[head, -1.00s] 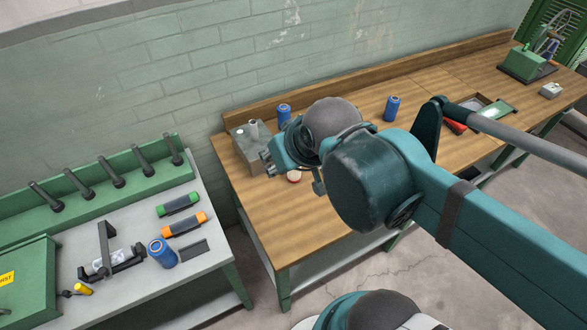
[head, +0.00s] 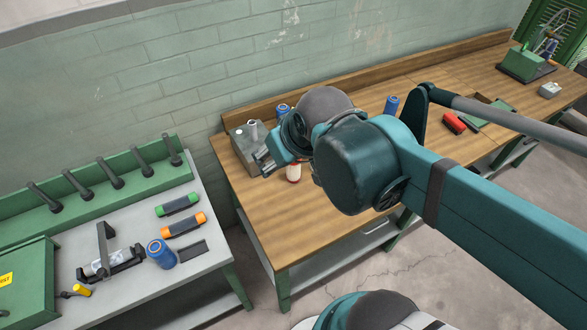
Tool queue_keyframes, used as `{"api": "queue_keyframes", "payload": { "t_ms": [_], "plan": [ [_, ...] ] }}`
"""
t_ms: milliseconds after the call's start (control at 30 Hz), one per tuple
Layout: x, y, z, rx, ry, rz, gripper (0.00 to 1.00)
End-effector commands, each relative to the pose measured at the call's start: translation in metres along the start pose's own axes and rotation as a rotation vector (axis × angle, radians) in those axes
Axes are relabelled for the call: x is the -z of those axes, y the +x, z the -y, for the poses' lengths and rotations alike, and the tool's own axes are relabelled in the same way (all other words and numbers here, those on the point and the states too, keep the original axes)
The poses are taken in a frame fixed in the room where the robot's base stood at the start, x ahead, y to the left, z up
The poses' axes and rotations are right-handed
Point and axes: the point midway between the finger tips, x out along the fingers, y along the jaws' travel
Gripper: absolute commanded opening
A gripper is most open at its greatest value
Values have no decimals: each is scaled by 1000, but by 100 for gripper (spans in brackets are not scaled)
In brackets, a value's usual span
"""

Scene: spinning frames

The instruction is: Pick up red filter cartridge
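A small red item (head: 453,123) lies on the wooden bench to the right, just beyond my arm. A white cylinder with red on it (head: 293,172) stands on the same bench near my wrist, partly hidden. I cannot tell for sure which is the red filter cartridge. My gripper (head: 264,161) is over the left part of the wooden bench, beside the grey metal box and left of the white and red cylinder. No object shows in it. Its fingers are too small to tell whether they are open or shut.
The grey box (head: 243,149) and a blue cylinder (head: 283,111) are close to my gripper. Another blue cylinder (head: 391,105) stands farther right. The grey bench at left holds green (head: 177,204) and orange (head: 184,224) cartridges and a blue can (head: 161,254). The wooden bench's front left is clear.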

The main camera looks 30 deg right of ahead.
Motion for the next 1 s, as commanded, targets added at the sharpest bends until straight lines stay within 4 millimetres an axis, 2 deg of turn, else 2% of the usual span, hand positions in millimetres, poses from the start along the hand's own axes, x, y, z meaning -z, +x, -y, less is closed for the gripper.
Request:
{"api": "queue_keyframes", "payload": {
  "t_ms": [567, 1000],
  "plan": [
    [25, 53, -27, 10, -286, 140, 52],
    [35, 103, -51, 56, -504, 244, 52]
  ]
}}
